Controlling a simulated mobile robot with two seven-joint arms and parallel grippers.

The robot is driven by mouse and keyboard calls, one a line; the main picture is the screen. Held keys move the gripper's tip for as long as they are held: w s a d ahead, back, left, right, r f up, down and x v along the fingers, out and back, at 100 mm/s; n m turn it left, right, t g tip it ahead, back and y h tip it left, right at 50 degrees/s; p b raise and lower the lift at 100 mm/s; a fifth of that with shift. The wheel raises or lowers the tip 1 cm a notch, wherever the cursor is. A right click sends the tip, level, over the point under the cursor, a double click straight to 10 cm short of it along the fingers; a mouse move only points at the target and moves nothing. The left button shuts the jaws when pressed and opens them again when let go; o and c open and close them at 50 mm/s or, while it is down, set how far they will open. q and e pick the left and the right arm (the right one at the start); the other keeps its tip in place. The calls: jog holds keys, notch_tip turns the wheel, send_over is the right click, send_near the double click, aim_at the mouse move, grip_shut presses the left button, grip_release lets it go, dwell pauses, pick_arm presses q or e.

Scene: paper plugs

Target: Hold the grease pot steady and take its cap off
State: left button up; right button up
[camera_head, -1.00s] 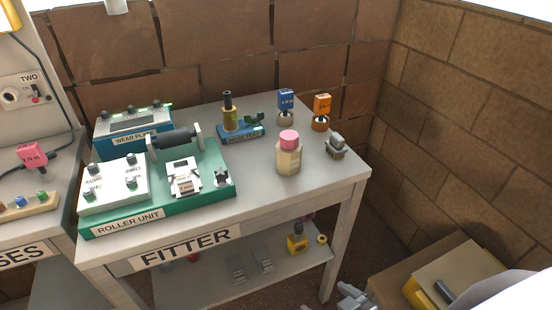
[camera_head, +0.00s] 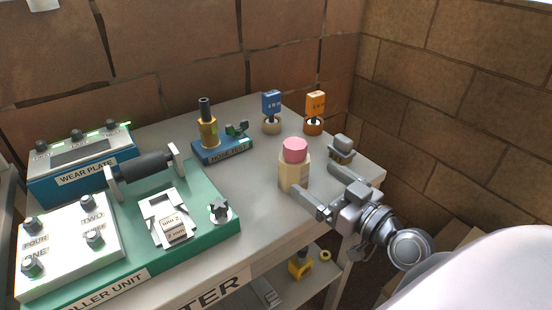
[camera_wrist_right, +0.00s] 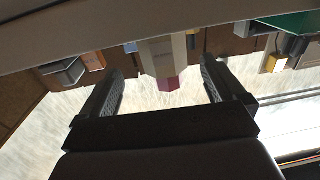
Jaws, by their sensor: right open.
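The grease pot (camera_head: 293,174) is a cream, faceted bottle standing upright on the grey bench near its front right edge. Its pink cap (camera_head: 294,150) sits on top. My right gripper (camera_head: 315,181) is open and empty, just to the right and front of the pot, with its fingers pointing toward it. In the right wrist view the pot (camera_wrist_right: 164,52) appears upside down with its pink cap (camera_wrist_right: 167,85), in the gap between the two open fingers (camera_wrist_right: 161,72). Whether a finger touches it cannot be told. My left gripper is not in view.
A grey knobbed block (camera_head: 341,149) stands close to the right finger. Blue-tagged (camera_head: 271,105) and orange-tagged (camera_head: 315,105) plugs stand behind the pot. The hose test unit (camera_head: 222,150) and green roller unit (camera_head: 205,240) lie left. Bare bench separates the pot from them.

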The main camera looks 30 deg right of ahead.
aim_at(294, 167)
jog(key=shift+w+a+r, duration=0.1)
jog(key=shift+w+a, duration=0.05)
jog(key=shift+w, duration=0.7)
jog(key=shift+w+a+f+p, duration=0.1)
jog(key=shift+w+a+p, duration=0.15)
jog(key=shift+w, duration=0.65)
jog(key=shift+w+a+f+p, duration=0.1)
jog(key=shift+w+a+p, duration=0.15)
jog(key=shift+w, duration=0.7)
jog(key=shift+w+a+f+p, duration=0.15)
jog(key=shift+w+p, duration=0.2)
jog(key=shift+w, duration=0.55)
jog(key=shift+r, duration=0.1)
jog(key=c, duration=1.1)
